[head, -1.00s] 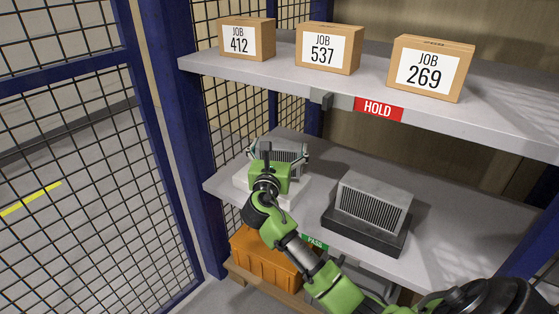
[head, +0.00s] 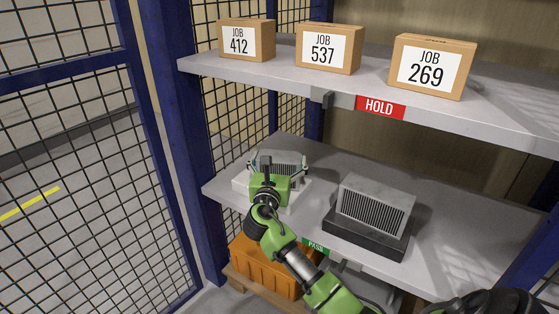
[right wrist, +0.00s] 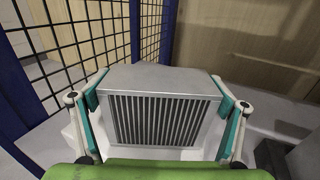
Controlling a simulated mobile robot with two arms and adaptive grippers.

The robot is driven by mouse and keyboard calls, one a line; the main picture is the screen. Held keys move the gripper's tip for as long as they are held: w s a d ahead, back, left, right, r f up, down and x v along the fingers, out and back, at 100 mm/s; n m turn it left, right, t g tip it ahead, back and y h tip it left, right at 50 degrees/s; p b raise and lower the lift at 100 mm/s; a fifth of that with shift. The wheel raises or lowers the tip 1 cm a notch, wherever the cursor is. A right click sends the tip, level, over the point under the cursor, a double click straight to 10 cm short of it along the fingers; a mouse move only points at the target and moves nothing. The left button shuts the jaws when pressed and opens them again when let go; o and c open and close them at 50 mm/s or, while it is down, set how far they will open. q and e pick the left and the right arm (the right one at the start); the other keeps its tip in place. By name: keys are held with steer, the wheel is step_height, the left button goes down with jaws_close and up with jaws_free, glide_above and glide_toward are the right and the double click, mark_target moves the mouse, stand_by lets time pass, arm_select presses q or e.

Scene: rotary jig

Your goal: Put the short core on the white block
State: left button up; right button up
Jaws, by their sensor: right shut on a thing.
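The short core (head: 284,158), a grey finned block, is between the fingers of my right gripper (head: 279,165). The right wrist view shows the core (right wrist: 165,105) upright, with a teal-padded finger on each side of it. My right gripper is shut on it. The white block (head: 240,184) lies on the lower shelf directly below the core. The core is over the white block and very low; my gripper hides the contact, so I cannot tell whether it rests on it. My left gripper is not in view.
A larger finned core (head: 375,205) sits on a black block (head: 362,236) to the right on the lower shelf (head: 440,225). Job boxes (head: 330,48) stand on the upper shelf above. A blue post (head: 185,140) and mesh are close on the left. An orange bin (head: 262,268) is below.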

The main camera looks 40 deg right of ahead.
steer(key=shift+r, duration=0.1)
steer(key=o, duration=1.6)
steer(key=shift+s+a, duration=0.15)
steer(key=shift+a, duration=0.05)
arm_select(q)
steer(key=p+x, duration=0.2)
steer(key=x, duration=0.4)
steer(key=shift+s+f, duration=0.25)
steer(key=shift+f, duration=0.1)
arm_select(e)
steer(key=v, duration=1.1)
steer(key=shift+s+a, duration=0.2)
steer(key=shift+s, duration=0.05)
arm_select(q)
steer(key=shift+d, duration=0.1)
